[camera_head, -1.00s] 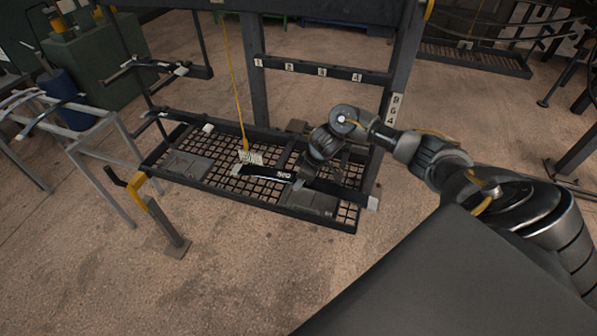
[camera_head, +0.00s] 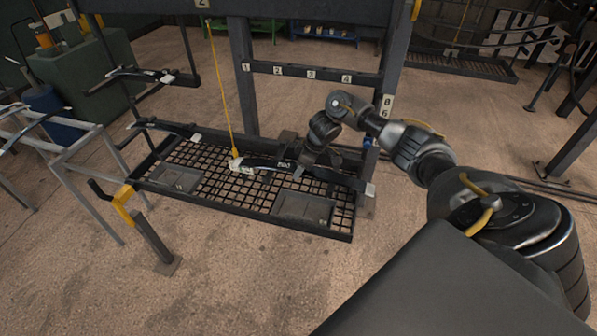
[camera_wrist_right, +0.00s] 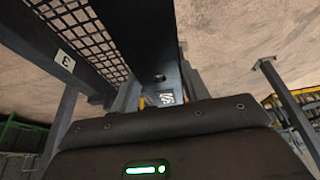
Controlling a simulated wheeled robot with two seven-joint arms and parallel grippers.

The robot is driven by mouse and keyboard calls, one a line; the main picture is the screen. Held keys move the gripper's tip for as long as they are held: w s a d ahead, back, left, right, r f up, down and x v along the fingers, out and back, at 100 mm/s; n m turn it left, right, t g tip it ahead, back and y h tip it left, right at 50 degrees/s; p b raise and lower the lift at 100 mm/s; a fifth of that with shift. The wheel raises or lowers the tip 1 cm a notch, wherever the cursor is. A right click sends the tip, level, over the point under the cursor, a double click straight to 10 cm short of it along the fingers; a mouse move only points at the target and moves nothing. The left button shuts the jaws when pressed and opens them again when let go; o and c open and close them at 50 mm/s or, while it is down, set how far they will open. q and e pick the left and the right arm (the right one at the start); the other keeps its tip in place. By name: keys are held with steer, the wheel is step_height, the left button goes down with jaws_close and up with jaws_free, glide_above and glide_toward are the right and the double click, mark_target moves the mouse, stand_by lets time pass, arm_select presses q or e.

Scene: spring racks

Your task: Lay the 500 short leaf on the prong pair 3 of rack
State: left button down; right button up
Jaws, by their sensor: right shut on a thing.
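My right gripper (camera_head: 306,163) is shut on a long dark leaf (camera_head: 262,163) with a white "500" label near the jaws. In the head view the leaf points left from the jaws, above the mesh floor of the rack. It also shows in the right wrist view as a dark bar (camera_wrist_right: 145,35) running up from the jaws. The rack (camera_head: 241,80) has a crossbar with number plates 1 to 4. Plate 3 (camera_head: 311,74) is right of its middle and also shows in the wrist view (camera_wrist_right: 65,60). I cannot make out the prongs. My left gripper is not in view.
A yellow cord (camera_head: 222,90) hangs in front of the rack, its lower end near the leaf's left end. A yellow-and-dark crank post (camera_head: 145,225) stands at the front left. Other dark leaves (camera_head: 140,74) rest on supports at left. The front floor is clear.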

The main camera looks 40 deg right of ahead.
steer(key=shift+w+d, duration=0.35)
steer(key=shift+f+b, duration=0.7)
steer(key=shift+f, duration=0.4)
steer(key=o, duration=1.3)
steer(key=shift+s+a, duration=0.1)
steer(key=shift+s, duration=0.1)
steer(key=v, duration=0.9)
steer(key=shift+r+b, duration=0.15)
steer(key=shift+b, duration=0.15)
steer(key=shift+s+d+r, duration=0.25)
steer(key=shift+s+r, duration=0.05)
steer(key=shift+r, duration=0.3)
